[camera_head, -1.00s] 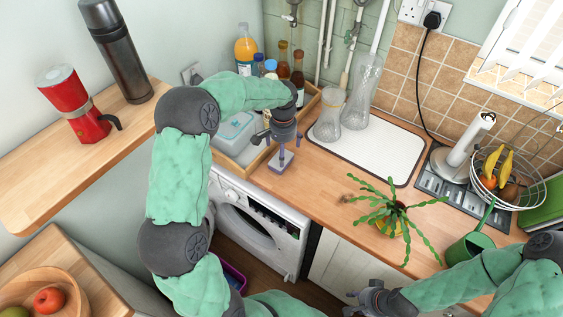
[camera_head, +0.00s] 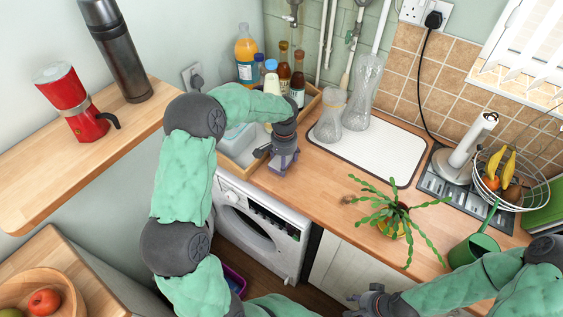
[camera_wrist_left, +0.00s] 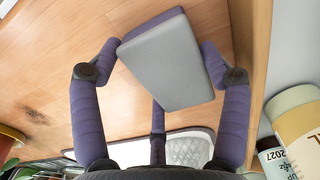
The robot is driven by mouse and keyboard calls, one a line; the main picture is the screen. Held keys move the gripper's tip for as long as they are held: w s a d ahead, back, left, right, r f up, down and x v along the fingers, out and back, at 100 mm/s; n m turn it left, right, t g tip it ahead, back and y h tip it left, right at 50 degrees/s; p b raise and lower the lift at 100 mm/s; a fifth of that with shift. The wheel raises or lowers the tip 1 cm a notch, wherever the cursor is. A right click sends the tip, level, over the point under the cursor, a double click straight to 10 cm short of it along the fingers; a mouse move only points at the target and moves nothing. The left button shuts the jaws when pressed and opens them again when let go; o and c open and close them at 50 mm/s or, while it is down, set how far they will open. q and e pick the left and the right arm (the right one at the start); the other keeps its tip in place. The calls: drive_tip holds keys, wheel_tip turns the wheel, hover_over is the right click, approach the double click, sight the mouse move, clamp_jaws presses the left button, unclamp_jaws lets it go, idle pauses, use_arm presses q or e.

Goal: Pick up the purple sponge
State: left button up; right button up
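The purple sponge (camera_wrist_left: 168,62), with a grey upper face and purple sides, lies on the wooden counter beneath my left gripper. In the left wrist view the fingers of my left gripper (camera_wrist_left: 161,48) are spread around it, one at each side and one at the near edge. The side fingers are very close to its sides; a firm hold does not show. In the head view my left gripper (camera_head: 284,160) is low at the counter and mostly hides the sponge. My right gripper (camera_head: 370,301) is at the bottom, away from the sponge; its opening cannot be made out.
A wooden tray (camera_head: 305,105) with bottles and a container stands beside the sponge. Glass vases (camera_head: 365,95) stand on a white mat (camera_head: 390,148) behind. A potted plant (camera_head: 395,218) is to the right.

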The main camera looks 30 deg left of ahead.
idle(0.3)
use_arm(q)
drive_tip(key=shift+r, duration=0.45)
wheel_tip(320, 180, up, 2)
drive_tip(key=shift+r+p, duration=0.1)
drive_tip(key=shift+p, duration=0.25)
drive_tip(key=s+d+r, duration=0.2)
drive_tip(key=s+r, duration=0.1)
drive_tip(key=s, duration=0.1)
drive_tip(key=s+d+r+p, duration=0.1)
drive_tip(key=s+d+r, duration=0.2)
drive_tip(key=s, duration=0.1)
drive_tip(key=s+d+r+p, duration=0.1)
drive_tip(key=s+d+r, duration=0.1)
drive_tip(key=s+r, duration=0.1)
drive_tip(key=shift+s+d+r, duration=0.2)
drive_tip(key=shift+s+r, duration=0.2)
drive_tip(key=shift+s, duration=0.1)
